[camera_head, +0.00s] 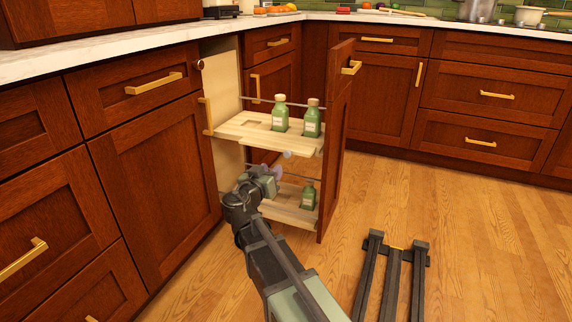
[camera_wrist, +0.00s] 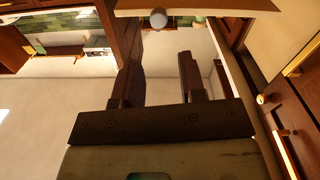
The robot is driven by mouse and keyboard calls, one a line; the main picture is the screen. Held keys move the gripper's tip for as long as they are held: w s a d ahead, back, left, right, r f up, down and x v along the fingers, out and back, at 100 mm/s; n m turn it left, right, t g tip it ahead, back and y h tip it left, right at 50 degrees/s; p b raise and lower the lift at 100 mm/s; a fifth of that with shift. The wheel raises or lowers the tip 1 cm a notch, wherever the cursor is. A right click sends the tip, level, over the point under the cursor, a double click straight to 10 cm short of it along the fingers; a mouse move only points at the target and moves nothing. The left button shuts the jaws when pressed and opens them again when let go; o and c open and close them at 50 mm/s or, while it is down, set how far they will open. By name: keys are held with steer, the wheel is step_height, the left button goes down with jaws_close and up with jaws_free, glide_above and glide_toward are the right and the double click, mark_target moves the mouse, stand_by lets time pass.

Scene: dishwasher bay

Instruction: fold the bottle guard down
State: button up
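A pull-out cabinet stands open with two light wooden shelves. A thin grey rail, likely the bottle guard (camera_head: 262,101), runs along the upper shelf (camera_head: 248,133), behind two green bottles (camera_head: 280,114) (camera_head: 312,119). A similar thin rail runs above the lower shelf (camera_head: 290,212), partly hidden by my arm. A third green bottle (camera_head: 308,196) stands on the lower shelf. My gripper (camera_head: 276,172) is between the two shelves, near the lower rail. In the wrist view my gripper (camera_wrist: 158,65) has its fingers apart with nothing visible between them. A round grey knob (camera_wrist: 158,18) shows beyond the fingertips.
The tall pull-out front panel (camera_head: 335,150) borders the shelves on the right. Closed drawers and doors (camera_head: 155,165) stand at left, and more at the back right. A dark three-bar frame (camera_head: 393,265) is on the floor at right. The wooden floor (camera_head: 480,225) is otherwise open.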

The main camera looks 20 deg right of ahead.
mark_target(286, 154)
steer(key=x, duration=1)
steer(key=shift+w+d, duration=0.2)
steer(key=shift+d, duration=0.15)
jaws_close()
steer(key=shift+a, duration=0.1)
